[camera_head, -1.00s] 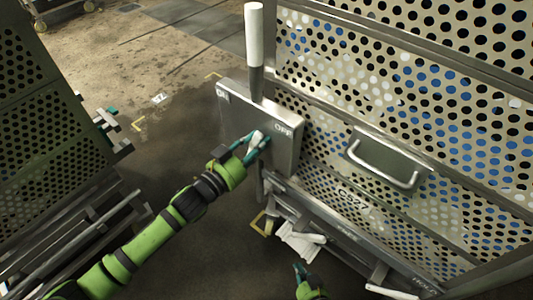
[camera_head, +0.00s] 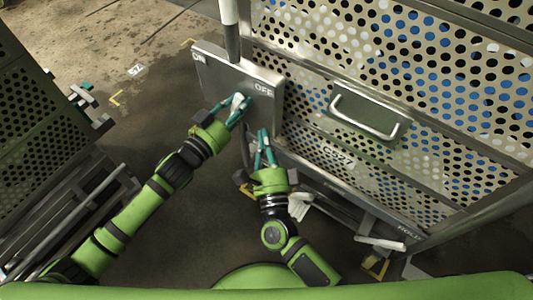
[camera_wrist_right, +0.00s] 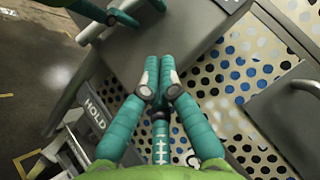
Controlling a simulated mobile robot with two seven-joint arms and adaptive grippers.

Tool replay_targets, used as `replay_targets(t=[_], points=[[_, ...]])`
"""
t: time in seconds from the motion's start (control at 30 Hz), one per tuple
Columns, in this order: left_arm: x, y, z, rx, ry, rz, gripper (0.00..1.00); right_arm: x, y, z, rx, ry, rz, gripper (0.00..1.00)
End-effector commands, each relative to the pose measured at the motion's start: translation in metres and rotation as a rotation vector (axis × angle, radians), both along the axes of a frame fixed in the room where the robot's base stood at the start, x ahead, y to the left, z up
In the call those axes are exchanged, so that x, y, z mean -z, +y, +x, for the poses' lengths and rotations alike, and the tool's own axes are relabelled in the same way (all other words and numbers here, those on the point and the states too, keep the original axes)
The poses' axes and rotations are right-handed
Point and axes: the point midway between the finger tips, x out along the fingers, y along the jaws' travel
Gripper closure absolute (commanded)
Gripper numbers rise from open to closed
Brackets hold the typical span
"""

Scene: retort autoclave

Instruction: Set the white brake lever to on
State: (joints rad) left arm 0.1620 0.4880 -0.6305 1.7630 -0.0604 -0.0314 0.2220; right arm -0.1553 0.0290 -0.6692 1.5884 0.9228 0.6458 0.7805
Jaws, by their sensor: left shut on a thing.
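A perforated cart wall with a handle (camera_head: 368,118) stands right of the panel. White pedals (camera_head: 380,242) sit low under the cart, near a HOLD label (camera_wrist_right: 95,112). Another perforated cart (camera_head: 38,120) is at the left. Open floor lies between the carts.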

Motion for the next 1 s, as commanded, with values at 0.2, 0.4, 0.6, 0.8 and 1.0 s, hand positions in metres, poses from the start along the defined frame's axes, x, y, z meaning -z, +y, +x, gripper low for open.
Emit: replay_targets(t=[0.2, 0.4, 0.6, 0.8, 1.0], points=[[-0.001, 0.0, 0.0, 0.0, -0.002, 0.0, 1.0, -0.012, 0.013, 0.038, 0.0, -0.001, 0.003, 1.0], [-0.001, 0.0, 0.0, 0.0, -0.002, 0.0, 1.0, -0.018, 0.031, 0.05, 0.0, 0.001, -0.001, 1.0], [-0.001, 0.0, 0.0, 0.0, -0.002, 0.0, 1.0, -0.019, 0.035, 0.053, 0.0, 0.002, -0.002, 1.0], [-0.001, 0.0, 0.0, 0.0, -0.002, 0.0, 1.0, -0.019, 0.035, 0.053, 0.0, 0.001, -0.003, 1.0], [-0.001, 0.0, 0.0, 0.001, -0.002, 0.0, 1.0, -0.026, 0.043, 0.059, 0.001, -0.001, 0.001, 1.0]])
